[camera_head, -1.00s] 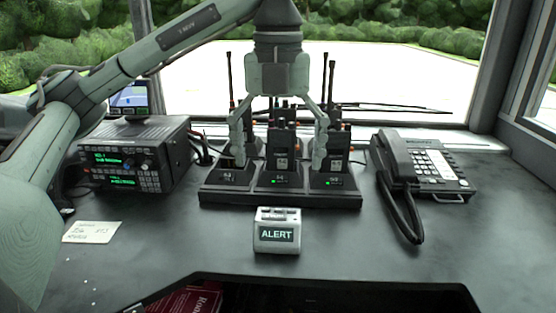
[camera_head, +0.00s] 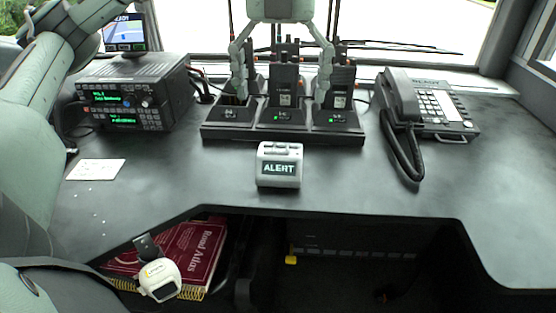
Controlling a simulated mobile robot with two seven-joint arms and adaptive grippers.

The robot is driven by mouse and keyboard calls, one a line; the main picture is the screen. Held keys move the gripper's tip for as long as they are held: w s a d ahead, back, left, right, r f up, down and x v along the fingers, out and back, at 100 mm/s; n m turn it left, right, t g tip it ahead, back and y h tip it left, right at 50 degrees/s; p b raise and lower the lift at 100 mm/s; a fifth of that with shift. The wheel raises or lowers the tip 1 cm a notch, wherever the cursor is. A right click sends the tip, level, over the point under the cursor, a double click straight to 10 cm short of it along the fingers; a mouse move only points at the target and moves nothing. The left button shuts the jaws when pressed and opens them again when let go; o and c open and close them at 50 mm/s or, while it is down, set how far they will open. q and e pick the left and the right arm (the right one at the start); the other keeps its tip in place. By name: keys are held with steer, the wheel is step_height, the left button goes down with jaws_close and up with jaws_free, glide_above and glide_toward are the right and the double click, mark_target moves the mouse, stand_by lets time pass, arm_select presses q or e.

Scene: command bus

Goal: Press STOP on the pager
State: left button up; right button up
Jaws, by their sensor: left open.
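The pager (camera_head: 279,165) is a small light-grey box with a lit screen reading ALERT. It stands upright on the dark desk, in front of the radio charger. Buttons show on its top, but their labels are too small to read. My left gripper (camera_head: 281,98) is open and empty, fingers wide apart and pointing down. In the picture it is above and behind the pager, in front of the handheld radios, and apart from the pager. My right gripper is not in view.
Handheld radios stand in a black charger (camera_head: 215,132) behind the pager. A radio unit (camera_head: 135,92) is left, a telephone (camera_head: 430,105) right, a paper note (camera_head: 96,169) front left. Below the desk edge lie a red road atlas (camera_head: 190,248) and a white device (camera_head: 160,279).

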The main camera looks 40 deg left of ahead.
arm_select(q)
jaws_close()
stand_by(0.4)
stand_by(1.2)
